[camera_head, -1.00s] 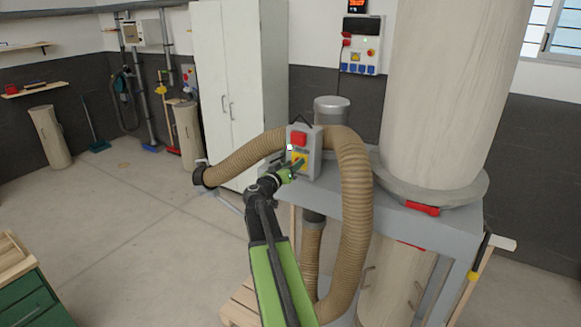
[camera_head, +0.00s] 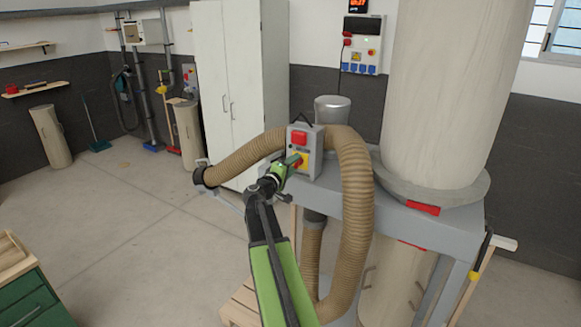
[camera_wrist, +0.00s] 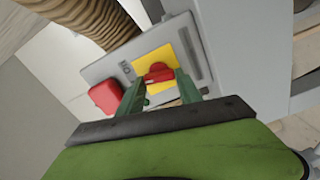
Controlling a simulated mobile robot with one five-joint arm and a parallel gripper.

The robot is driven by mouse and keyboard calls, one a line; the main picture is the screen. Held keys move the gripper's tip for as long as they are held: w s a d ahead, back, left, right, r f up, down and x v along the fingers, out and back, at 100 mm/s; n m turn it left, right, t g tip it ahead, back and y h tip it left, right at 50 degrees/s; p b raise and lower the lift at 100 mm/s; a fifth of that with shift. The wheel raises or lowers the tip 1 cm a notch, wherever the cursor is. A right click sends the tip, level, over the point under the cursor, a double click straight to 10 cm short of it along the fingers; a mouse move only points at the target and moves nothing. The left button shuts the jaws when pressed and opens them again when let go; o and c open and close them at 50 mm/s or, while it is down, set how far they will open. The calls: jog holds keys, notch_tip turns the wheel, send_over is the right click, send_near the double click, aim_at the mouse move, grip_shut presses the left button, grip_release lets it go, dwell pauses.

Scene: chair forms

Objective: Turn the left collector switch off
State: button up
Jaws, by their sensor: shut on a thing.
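The collector switch box (camera_head: 315,162) is grey, with a red block (camera_head: 299,138) above and a yellow plate below. It is mounted by the hose on the dust collector. In the wrist view the box (camera_wrist: 108,68) shows a yellow plate (camera_wrist: 146,68) with a red rotary knob (camera_wrist: 158,73) on it. My gripper (camera_head: 297,161) reaches the box from the lower left. In the wrist view my gripper (camera_wrist: 157,84) has its two green fingers on either side of the red knob, shut on it. Part of the plate's lettering is hidden by a finger.
A ribbed tan hose (camera_head: 354,220) loops around the box's right side and off to the left. The grey collector stand (camera_head: 420,222) carries a large pale filter bag (camera_head: 440,90). A white cabinet (camera_head: 240,80) stands behind.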

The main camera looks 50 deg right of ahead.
jog(key=shift+s+d+n, duration=0.15)
jog(key=shift+n, duration=0.95)
jog(key=shift+n, duration=0.3)
jog(key=o, duration=1.4)
jog(key=shift+s+d, duration=0.1)
jog(key=shift+d, duration=0.05)
jog(key=shift+a, duration=0.2)
jog(key=v, duration=1.7)
jog(key=shift+a+f, duration=0.1)
jog(key=shift+a, duration=0.1)
